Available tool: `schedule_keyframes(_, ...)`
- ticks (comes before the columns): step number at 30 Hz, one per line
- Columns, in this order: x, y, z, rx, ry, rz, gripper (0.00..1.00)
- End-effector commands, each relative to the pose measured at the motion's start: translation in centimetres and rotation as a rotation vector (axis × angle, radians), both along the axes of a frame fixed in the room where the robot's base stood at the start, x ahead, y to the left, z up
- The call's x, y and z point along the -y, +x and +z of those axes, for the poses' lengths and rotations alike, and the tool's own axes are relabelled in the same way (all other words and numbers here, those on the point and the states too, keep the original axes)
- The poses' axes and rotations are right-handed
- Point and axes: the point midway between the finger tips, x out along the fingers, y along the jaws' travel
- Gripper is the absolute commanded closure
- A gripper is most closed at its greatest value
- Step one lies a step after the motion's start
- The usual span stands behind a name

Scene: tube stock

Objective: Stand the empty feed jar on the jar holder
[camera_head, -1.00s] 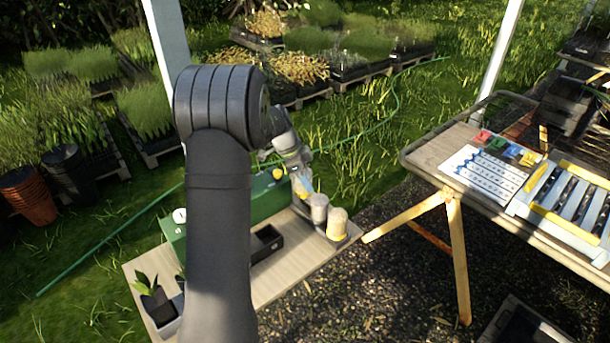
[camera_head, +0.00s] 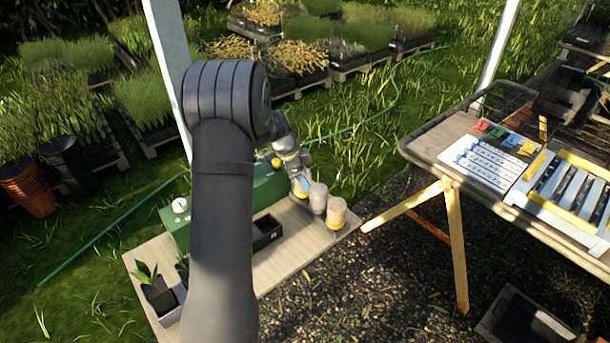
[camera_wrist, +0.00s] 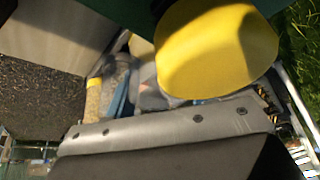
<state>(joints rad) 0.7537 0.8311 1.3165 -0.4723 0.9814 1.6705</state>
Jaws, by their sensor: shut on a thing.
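My gripper (camera_head: 299,186) is low at the right end of the wooden bench, beside a jar of grey contents (camera_head: 318,198). It is shut on what looks like the feed jar, whose yellow end (camera_wrist: 215,50) fills the upper middle of the wrist view. The fingers and this yellow end hide most of the jar's body. A second jar, with tan contents and a yellow bottom (camera_head: 336,214), stands to the right of the grey one. The jar holder cannot be made out clearly, and I cannot tell whether the held jar touches anything beneath it.
A black tray (camera_head: 267,232) and potted seedlings (camera_head: 157,290) share the bench (camera_head: 285,262). Another table (camera_head: 425,150) stands at right. The bench's front edge is clear.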

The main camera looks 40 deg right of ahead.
Motion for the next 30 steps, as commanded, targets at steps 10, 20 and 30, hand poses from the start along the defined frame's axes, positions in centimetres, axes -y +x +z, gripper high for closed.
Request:
schedule_keyframes(10, 0.01, 0.01, -0.24, 0.001, -0.001, 0.0, 0.77)
schedule_keyframes(20, 0.0, 0.01, -0.41, 0.0, 0.0, 0.001, 0.77)
schedule_keyframes(30, 0.01, 0.01, -0.83, 0.0, 0.0, 0.001, 0.77)
